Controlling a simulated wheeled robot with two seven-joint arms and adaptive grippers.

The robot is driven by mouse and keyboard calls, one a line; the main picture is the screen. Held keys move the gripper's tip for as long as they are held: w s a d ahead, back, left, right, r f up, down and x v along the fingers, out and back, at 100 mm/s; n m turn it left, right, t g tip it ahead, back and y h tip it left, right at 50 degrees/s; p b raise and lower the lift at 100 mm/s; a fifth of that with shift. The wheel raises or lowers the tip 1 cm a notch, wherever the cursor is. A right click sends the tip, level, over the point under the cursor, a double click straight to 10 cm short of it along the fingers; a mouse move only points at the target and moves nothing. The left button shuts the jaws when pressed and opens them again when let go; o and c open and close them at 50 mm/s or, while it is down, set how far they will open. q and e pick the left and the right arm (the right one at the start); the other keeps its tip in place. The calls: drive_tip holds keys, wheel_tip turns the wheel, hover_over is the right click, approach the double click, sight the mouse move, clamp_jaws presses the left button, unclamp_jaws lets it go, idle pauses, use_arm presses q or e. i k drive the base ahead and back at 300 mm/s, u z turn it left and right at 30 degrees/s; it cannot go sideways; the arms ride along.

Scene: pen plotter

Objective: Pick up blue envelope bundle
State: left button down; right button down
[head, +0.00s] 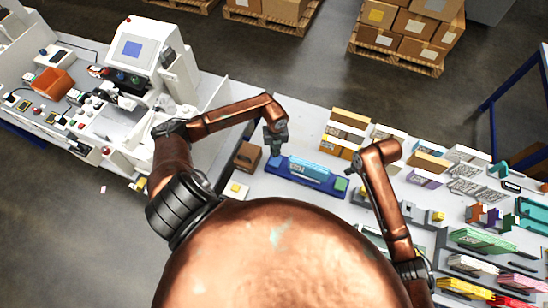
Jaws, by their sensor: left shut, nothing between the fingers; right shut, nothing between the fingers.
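A light blue bundle (309,167), which looks like the blue envelope bundle, lies in a dark blue tray (318,185) on the white table. My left gripper (276,151) is shut and empty, pointing down over the left end of the tray, just left of the bundle. I cannot tell its exact height above the tray. My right gripper (354,167) is shut and empty, right of the bundle, near the tray's right end. Its fingers are small and partly hidden by my arm. A green block (340,184) sits at the tray's right end.
A brown box (247,157) stands left of the tray. Orange and white stacks (346,128) stand behind it. Many colored packets and holders crowd the table to the right. A white machine (135,50) stands at the left. Pallets of cartons (413,25) are on the floor behind.

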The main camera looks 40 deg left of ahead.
sight(308, 170)
drive_tip(key=k, duration=1.5)
